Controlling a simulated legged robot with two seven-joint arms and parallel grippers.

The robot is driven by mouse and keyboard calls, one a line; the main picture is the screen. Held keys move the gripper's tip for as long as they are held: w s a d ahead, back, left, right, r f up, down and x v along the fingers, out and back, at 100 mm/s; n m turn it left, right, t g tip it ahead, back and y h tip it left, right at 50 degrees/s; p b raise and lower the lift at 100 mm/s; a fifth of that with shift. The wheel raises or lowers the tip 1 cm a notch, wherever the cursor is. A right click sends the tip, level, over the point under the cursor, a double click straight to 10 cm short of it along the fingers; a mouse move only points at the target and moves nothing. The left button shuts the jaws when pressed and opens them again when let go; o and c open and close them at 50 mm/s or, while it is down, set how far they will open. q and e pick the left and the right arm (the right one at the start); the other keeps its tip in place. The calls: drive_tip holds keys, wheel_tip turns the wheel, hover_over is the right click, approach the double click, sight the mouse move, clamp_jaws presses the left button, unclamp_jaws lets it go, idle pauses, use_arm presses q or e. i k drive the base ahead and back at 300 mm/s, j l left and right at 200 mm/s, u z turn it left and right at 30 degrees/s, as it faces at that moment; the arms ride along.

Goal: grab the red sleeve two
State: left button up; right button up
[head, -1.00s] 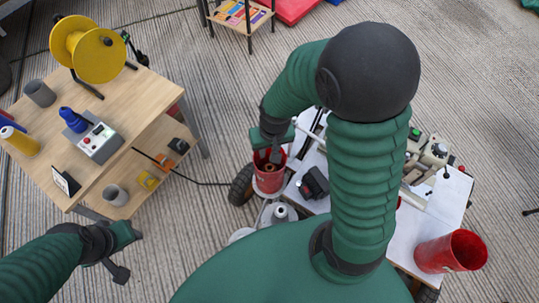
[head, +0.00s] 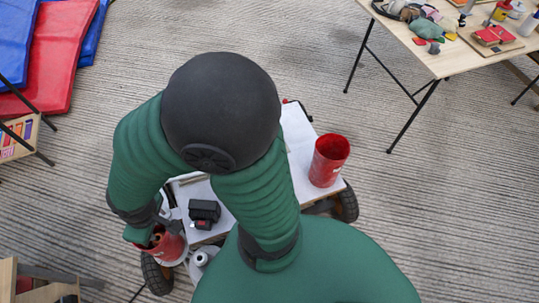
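Two red sleeve-like containers are in view, and I cannot tell which is sleeve two. One red sleeve (head: 328,163) stands on the white cart top at its right side, open end up, with nothing touching it. The other red sleeve (head: 170,248) is at the cart's lower left corner, with something brownish in its mouth. My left gripper is out of view.
A wooden table (head: 455,62) with several items stands at upper right. Red and blue mats (head: 50,45) lie at upper left. Striped floor lies clear between.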

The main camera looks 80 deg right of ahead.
sight(331, 150)
drive_tip(key=z, duration=3.35)
drive_tip(key=i+l+u, duration=0.1)
drive_tip(key=u, duration=0.3)
drive_tip(key=i+l+u, duration=0.1)
drive_tip(key=u, duration=0.25)
drive_tip(key=l+u, duration=0.15)
drive_tip(key=u, duration=0.25)
drive_tip(key=i+l+u, duration=0.1)
drive_tip(key=u, duration=0.3)
drive_tip(key=l, duration=0.1)
